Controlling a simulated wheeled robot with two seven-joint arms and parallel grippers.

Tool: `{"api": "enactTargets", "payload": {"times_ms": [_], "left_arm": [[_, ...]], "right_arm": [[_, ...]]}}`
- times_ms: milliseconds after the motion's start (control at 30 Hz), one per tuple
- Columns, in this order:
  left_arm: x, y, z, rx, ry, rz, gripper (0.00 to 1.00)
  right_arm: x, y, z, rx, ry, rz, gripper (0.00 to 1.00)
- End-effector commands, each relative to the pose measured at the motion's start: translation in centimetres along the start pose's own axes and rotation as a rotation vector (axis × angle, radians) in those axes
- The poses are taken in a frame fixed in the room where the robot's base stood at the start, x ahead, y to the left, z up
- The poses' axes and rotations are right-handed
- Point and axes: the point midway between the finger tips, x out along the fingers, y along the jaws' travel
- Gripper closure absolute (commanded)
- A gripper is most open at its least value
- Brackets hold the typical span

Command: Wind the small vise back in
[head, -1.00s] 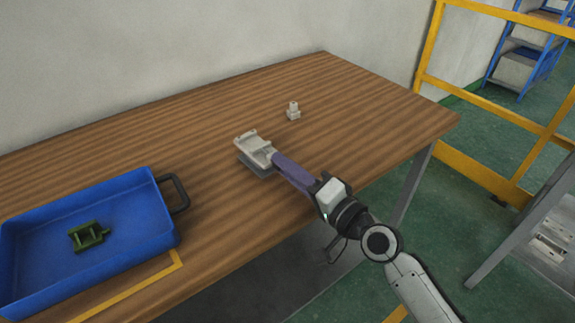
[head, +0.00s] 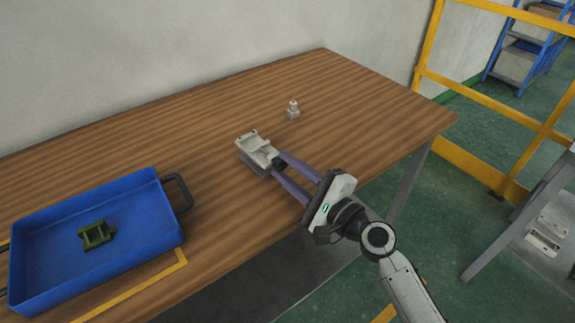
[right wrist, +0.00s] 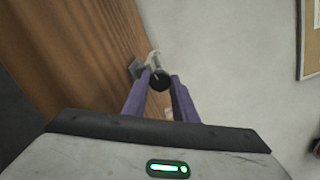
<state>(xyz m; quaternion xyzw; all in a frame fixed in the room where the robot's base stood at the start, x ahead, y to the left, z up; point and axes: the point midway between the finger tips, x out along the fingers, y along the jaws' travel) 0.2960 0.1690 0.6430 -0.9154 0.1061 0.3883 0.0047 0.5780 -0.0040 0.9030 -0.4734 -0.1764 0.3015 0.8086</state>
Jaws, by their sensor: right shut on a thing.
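The small vise (head: 254,147), a light grey body on a darker base, stands on the wooden table near its front edge. Its dark round knob (right wrist: 159,79) faces my right arm. My right gripper (head: 279,163) has long purple fingers, shut on the knob from either side. The right wrist view shows the knob between the two fingertips, with part of the vise behind it. The inside of the vise's jaws is too small to make out. My left gripper is not in view.
A blue tray (head: 152,192) with a dark handle stands at the left, holding a green frame-shaped part (head: 97,235). A small pale grey fitting (head: 293,109) stands behind the vise. The table right of the vise is clear. A yellow rail (head: 470,155) stands beyond.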

Motion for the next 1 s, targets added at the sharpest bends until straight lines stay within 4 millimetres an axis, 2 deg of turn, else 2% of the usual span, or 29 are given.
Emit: {"api": "enactTargets", "payload": {"times_ms": [300,833,867,933,1000], "left_arm": [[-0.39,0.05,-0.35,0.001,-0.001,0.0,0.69],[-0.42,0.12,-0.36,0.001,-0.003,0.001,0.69],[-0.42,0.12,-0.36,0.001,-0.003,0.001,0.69],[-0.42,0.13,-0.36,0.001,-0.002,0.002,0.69],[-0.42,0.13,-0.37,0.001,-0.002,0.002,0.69]], "right_arm": [[-0.01,-0.02,-0.01,0.114,0.001,0.0,0.97],[-0.01,0.01,-0.02,0.133,0.0,0.0,0.97],[-0.01,0.02,-0.02,0.133,0.0,0.0,0.7],[-0.01,0.01,-0.02,0.133,0.0,0.0,0.58],[-0.01,0.01,-0.01,0.133,0.0,0.0,0.55]]}}
